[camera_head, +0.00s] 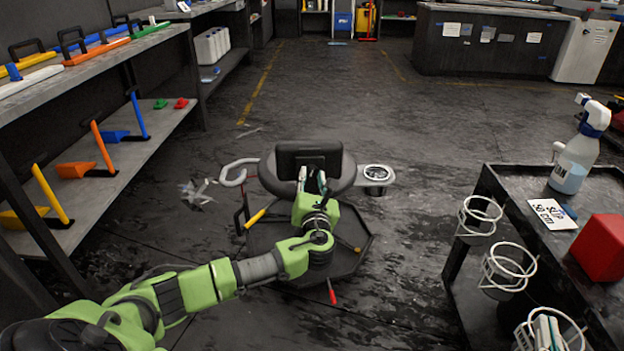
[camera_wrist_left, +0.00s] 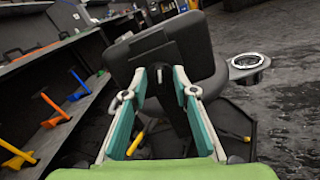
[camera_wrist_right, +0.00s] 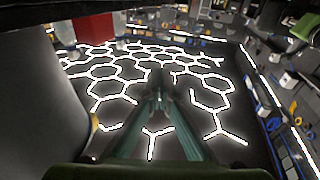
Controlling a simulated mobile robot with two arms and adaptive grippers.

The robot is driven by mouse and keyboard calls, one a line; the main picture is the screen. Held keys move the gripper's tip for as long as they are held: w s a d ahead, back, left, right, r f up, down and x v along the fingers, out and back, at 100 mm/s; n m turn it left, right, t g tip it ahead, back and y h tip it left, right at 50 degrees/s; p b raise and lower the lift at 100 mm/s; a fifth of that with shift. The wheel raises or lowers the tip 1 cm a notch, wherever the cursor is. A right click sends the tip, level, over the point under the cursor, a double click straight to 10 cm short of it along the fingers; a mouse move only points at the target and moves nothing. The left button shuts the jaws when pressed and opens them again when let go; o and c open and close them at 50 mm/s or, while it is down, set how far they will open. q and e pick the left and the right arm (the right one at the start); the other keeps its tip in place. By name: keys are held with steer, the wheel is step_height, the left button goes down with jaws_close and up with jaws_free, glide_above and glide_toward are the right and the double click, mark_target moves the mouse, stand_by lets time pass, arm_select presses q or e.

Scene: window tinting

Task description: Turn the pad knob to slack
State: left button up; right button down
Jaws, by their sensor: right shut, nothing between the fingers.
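A black pad (camera_head: 309,158) stands upright at the back of a low seat with a dark platform below it. It fills the upper middle of the left wrist view (camera_wrist_left: 165,52). My left gripper (camera_head: 312,182) is at the near side of this pad. In the left wrist view its fingertips (camera_wrist_left: 159,73) are spread, with the pad and its dark support between and beyond them. My right gripper (camera_wrist_right: 160,80) is shut and empty, away from the pad, and outside the head view.
A dark cart (camera_head: 500,178) stands right, shelves (camera_head: 100,72) left. Open floor lies beyond.

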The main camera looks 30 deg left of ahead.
arm_select(q)
steer(key=shift+w+a, duration=0.35)
steer(key=shift+w, duration=0.15)
arm_select(e)
steer(key=shift+a+r+t, duration=0.15)
steer(key=shift+r+t, duration=0.45)
steer(key=shift+r, duration=0.45)
arm_select(q)
jaws_close()
